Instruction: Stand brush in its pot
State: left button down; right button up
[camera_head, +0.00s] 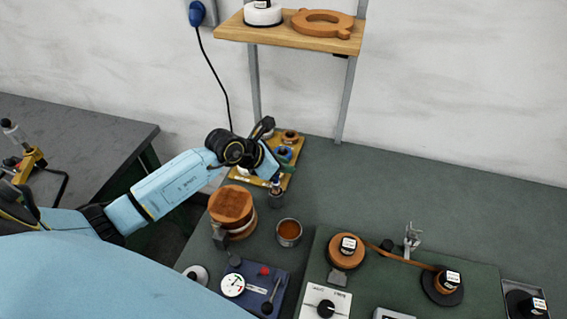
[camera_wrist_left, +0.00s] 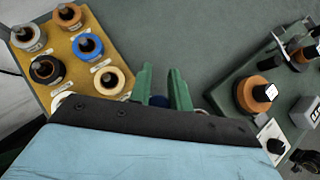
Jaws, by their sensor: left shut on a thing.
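My left gripper (camera_head: 275,178) points down at the table's back left, shut on a slim brush (camera_head: 276,186). In the left wrist view, the green fingers (camera_wrist_left: 162,84) stand either side of a dark blue piece of the brush (camera_wrist_left: 160,101); the rest is hidden by the gripper body. My right gripper is not in view.
A metal cup with orange-brown contents (camera_head: 289,233) and a copper-topped round stack (camera_head: 231,206) stand close to the pot. A yellow board (camera_head: 243,180) with several spools lies behind the gripper. A green mat (camera_head: 318,262) with equipment lies to the right. The table's back right is clear.

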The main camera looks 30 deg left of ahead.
pick_arm(q)
jog(key=shift+f+b, duration=0.35)
jog(key=shift+f, duration=0.15)
jog(key=c, duration=0.9)
grip_release()
jog(key=shift+r+p, duration=1)
jog(key=shift+r, duration=0.15)
notch_tip(320, 180, up, 7)
jog(key=p, duration=0.5)
dwell(0.5)
